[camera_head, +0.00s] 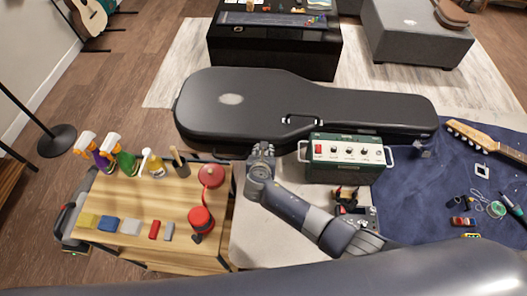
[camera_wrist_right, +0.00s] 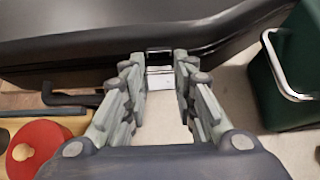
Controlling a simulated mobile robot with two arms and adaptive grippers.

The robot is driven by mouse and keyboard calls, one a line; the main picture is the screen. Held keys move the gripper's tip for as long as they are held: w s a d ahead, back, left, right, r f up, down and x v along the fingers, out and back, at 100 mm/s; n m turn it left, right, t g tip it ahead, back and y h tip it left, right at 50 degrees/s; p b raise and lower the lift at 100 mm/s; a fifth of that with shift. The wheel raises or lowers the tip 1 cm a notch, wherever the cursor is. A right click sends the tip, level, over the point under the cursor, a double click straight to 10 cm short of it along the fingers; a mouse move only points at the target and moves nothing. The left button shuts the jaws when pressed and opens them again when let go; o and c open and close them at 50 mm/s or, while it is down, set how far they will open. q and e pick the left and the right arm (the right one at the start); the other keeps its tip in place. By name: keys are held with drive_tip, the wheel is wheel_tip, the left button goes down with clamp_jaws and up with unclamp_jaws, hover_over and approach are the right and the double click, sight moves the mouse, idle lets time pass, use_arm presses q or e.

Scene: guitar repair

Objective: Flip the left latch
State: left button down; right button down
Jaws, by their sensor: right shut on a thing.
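The closed black guitar case (camera_head: 350,108) lies on its back along the far side of the workbench, its handle (camera_head: 301,120) facing me. It also fills the top of the right wrist view (camera_wrist_right: 75,45). My right gripper (camera_head: 262,152) reaches the case's front side, left of the handle. In the right wrist view, the left latch (camera_wrist_right: 160,72), a small silver plate with a dark top, shows between the fingertips (camera_wrist_right: 160,80). In the head view the gripper hides this latch. My left gripper is not in view.
A green amplifier (camera_head: 346,158) stands close to the right of my right gripper. To the left, a wooden cart (camera_head: 150,195) holds spray bottles, coloured blocks and a red round tool (camera_head: 201,219). A guitar neck (camera_head: 485,138) and small parts lie on the blue mat (camera_head: 425,195).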

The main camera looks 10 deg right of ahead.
drive_tip(key=shift+w+r, duration=0.1)
drive_tip(key=c, duration=1.3)
unclamp_jaws()
drive_tip(key=v, duration=1.2)
